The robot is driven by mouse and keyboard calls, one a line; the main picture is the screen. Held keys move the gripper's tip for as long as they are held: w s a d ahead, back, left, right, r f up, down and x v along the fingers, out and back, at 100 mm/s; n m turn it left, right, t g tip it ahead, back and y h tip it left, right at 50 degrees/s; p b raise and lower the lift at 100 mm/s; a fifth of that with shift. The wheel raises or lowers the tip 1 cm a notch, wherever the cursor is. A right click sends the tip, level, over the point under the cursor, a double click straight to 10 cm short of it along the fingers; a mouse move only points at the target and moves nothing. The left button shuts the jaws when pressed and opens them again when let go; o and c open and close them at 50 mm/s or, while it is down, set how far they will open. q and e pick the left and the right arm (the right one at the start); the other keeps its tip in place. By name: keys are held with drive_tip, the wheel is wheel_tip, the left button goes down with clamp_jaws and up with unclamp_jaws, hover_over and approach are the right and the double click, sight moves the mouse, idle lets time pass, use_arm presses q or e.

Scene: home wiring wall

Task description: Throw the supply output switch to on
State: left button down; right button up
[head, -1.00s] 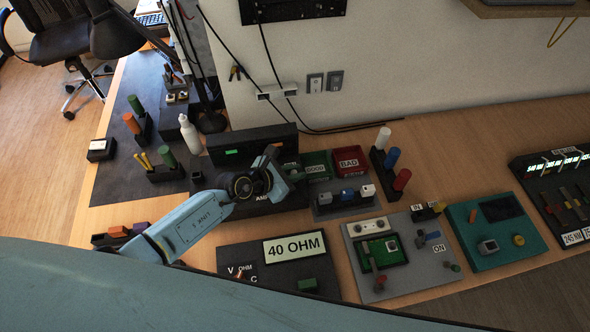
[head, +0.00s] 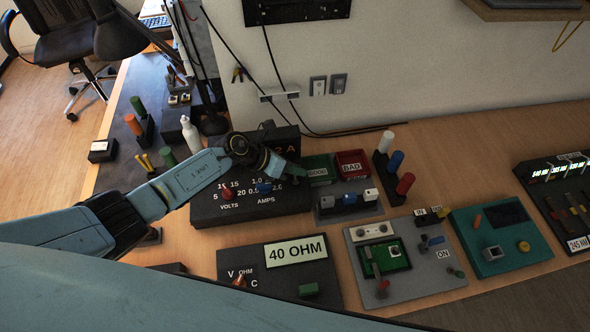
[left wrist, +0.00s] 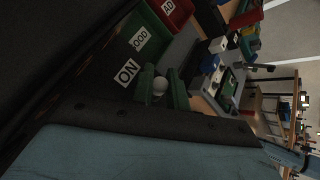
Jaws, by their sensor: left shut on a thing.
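The supply is the black box (head: 235,210) with red volts and blue amps knobs and an upright display panel behind. My left gripper (head: 290,174) reaches over its right end, by the green GOOD bin. In the left wrist view its greenish fingers (left wrist: 163,86) are closed around a pale round knob (left wrist: 160,85), which looks like the output switch's tip. A white ON label (left wrist: 126,72) lies beside it. The switch's base and lean are hidden. In the head view, the gripper covers the switch. My right gripper is not in view.
Green and red bins (head: 352,163) stand just right of the supply. In front are the 40 OHM meter (head: 262,277) and a grey panel (head: 425,275) with its own ON label. A white bottle (head: 191,136) and coloured cylinders stand to the left.

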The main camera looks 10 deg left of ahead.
use_arm(q)
drive_tip(key=shift+f, duration=0.1)
idle(0.3)
drive_tip(key=c, duration=1.4)
unclamp_jaws()
drive_tip(key=shift+a, duration=0.1)
